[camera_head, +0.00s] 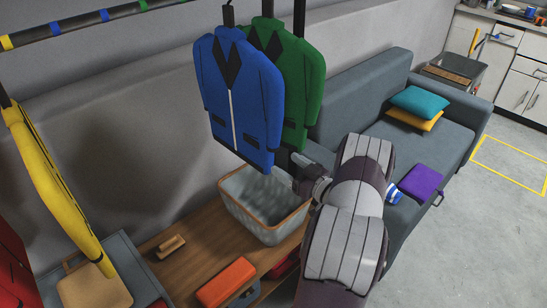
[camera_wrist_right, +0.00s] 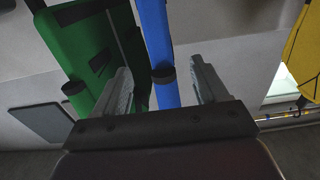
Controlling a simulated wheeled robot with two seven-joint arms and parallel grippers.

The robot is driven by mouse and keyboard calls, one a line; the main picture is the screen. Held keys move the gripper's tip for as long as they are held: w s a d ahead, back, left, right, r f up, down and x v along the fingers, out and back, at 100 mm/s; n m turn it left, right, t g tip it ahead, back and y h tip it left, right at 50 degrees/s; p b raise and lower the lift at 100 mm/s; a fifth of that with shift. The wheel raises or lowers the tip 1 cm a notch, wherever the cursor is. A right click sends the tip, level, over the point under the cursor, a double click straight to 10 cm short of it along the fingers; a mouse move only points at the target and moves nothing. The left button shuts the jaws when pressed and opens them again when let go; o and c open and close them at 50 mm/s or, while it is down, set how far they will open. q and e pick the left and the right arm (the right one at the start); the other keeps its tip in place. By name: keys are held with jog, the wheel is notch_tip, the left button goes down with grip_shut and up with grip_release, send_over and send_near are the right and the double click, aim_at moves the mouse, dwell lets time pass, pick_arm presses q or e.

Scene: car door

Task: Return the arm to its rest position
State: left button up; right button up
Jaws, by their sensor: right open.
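My right arm (camera_head: 352,210) comes in from the bottom right of the head view and reaches towards the hanging jackets. Its gripper (camera_head: 298,172) is beside the lower edge of the blue jacket (camera_head: 240,95) and the green jacket (camera_head: 300,75), above the right rim of the grey basket (camera_head: 235,196). Its fingertips are hard to make out there. In the right wrist view the gripper (camera_wrist_right: 160,82) has its two fingers apart. The blue jacket (camera_wrist_right: 158,45) shows between and beyond them, and the green jacket (camera_wrist_right: 88,50) is at the left. I see nothing held.
A wooden bench (camera_head: 205,252) under the jackets bears the basket and a brush (camera_head: 171,246). An orange-topped box (camera_head: 227,283) is in front. A yellow garment (camera_head: 45,175) hangs at the left. A grey sofa (camera_head: 350,85) with cushions stands behind my arm. Floor at the right is clear.

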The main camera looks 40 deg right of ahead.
jog(key=s+d+f+m+g+h+p, duration=0.1)
jog(key=s+d+f+m+g+h, duration=0.1)
jog(key=s+f+m+g+h, duration=0.55)
jog(key=s+a+r+n+g+y+p, duration=0.1)
jog(key=s+a+r+n+g+y, duration=0.1)
jog(key=a, duration=0.9)
jog(key=s+a+r+n+g+y+p, duration=0.2)
jog(key=a+r, duration=0.4)
jog(key=a, duration=0.6)
jog(key=s+a+r+n+g+y+p, duration=0.1)
jog(key=a+r+n+g+y, duration=0.2)
jog(key=a, duration=0.8)
jog(key=shift+s+a+r+g, duration=0.15)
jog(key=shift+s+r+g, duration=0.25)
jog(key=shift+r+g, duration=0.6)
